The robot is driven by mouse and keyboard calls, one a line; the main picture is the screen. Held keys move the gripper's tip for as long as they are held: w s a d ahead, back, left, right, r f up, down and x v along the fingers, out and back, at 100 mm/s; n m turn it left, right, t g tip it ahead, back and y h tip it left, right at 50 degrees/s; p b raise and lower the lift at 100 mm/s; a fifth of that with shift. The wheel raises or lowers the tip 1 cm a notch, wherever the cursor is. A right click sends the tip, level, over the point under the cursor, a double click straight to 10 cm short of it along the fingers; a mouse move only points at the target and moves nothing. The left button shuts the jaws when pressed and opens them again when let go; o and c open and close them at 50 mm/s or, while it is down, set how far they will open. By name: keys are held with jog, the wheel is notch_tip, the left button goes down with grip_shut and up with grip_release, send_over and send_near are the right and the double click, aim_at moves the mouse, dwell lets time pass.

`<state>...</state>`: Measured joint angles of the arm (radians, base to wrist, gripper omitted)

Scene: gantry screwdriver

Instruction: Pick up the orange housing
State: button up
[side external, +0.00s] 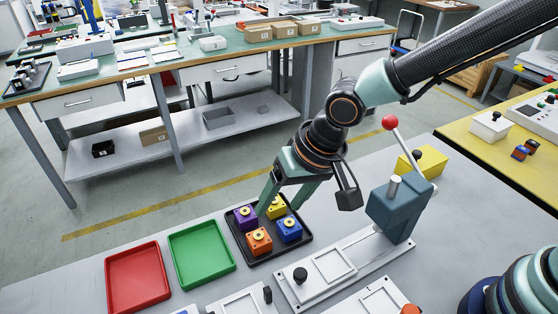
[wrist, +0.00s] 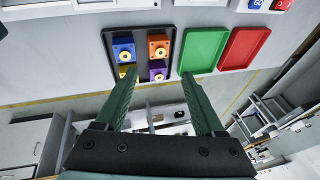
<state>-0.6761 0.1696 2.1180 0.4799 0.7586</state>
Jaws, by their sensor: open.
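The orange housing (side external: 259,241) sits in the front corner of a black tray (side external: 263,262), with a round brass-coloured piece on top. It also shows in the wrist view (wrist: 159,56). Beside it in the tray are a purple housing (side external: 243,223), a blue housing (side external: 290,233) and a yellow housing (side external: 277,213). My gripper (side external: 281,206) is open and empty, with its fingers over the far part of the tray, on the purple and yellow side. In the wrist view its fingertips (wrist: 158,79) lie apart, below the orange housing. Their height above the tray is hard to tell.
A green tray (side external: 202,253) and a red tray (side external: 137,279), both empty, lie to the left of the black tray. A teal press (side external: 388,215) with a red-knobbed lever stands at right. White fixtures (side external: 335,268) lie in front. Beyond the table edge is floor.

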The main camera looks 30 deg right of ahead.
aim_at(261, 236)
jog(key=x, duration=1.2)
jog(key=shift+d+f, duration=0.1)
grip_shut()
notch_tip(261, 236, up, 20)
dwell(0.7)
